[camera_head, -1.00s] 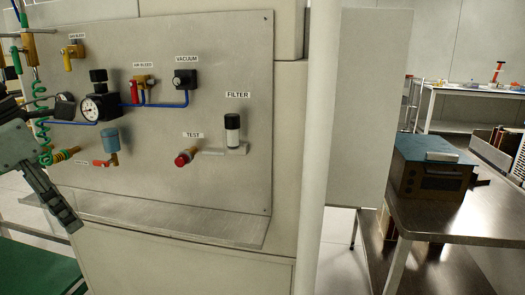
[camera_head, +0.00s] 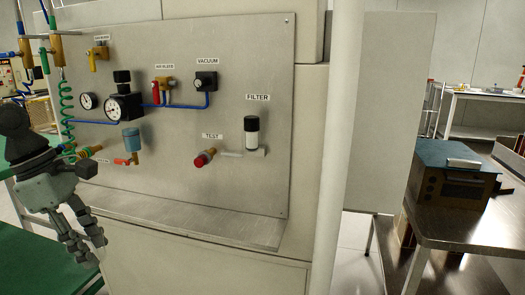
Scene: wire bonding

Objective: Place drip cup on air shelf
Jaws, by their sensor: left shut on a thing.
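My left gripper (camera_head: 92,243) is at the lower left, pointing down, in front of the left end of the air shelf. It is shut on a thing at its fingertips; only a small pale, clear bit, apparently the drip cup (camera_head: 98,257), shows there. The air shelf (camera_head: 190,224) is a bare metal ledge along the foot of the grey air panel (camera_head: 235,115). The gripper is apart from the panel. My right gripper is not in view.
The panel carries gauges (camera_head: 124,106), blue tubing, a vacuum knob (camera_head: 206,81), a red test knob (camera_head: 201,160), a filter (camera_head: 251,132) and a blue bowl (camera_head: 131,139) above a red-handled valve. A white post (camera_head: 340,150) and a bench with a blue-topped oven (camera_head: 455,172) stand right.

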